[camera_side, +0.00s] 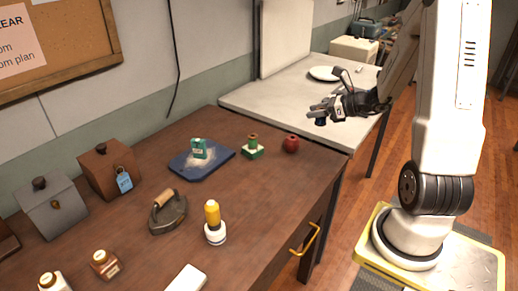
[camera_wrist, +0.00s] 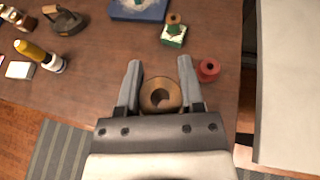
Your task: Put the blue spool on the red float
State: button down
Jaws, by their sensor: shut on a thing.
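My gripper (camera_side: 322,112) is shut on the blue spool (camera_side: 320,121), which hangs beyond the right edge of the brown desk. In the wrist view the spool's round wooden end (camera_wrist: 160,107) shows between the fingers of my gripper (camera_wrist: 160,80), with a dark hole in its middle. The red float (camera_side: 291,143) is a small round thing on the desk near its right back corner. In the wrist view the float (camera_wrist: 208,69) appears ahead and right of the held spool, apart from it.
A green spool (camera_side: 252,137) stands on a green and white block left of the float. A blue board (camera_side: 215,168) holds a green box. An iron (camera_side: 167,212) and a yellow-topped bottle (camera_side: 213,222) stand nearer. A pale table (camera_side: 250,98) adjoins behind.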

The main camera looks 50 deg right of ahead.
jog(key=w+d+f, duration=0.2)
jog(key=w, duration=0.1)
jog(key=w+d+f, duration=0.2)
jog(key=w+f, duration=0.1)
jog(key=w, duration=0.1)
jog(key=w+d+f, duration=0.1)
jog(key=w+f, duration=0.2)
jog(key=shift+w+d, duration=0.35)
jog(key=shift+d, duration=0.05)
jog(key=shift+w+d+f, duration=0.25)
jog(key=shift+w+f, duration=0.25)
jog(key=shift+f, duration=0.15)
jog(key=shift+w+d+f, duration=0.1)
jog(key=shift+w+f, duration=0.05)
jog(key=shift+f, duration=1.65)
jog(key=shift+f, duration=0.1)
jog(key=shift+c, duration=1.1)
grip_release()
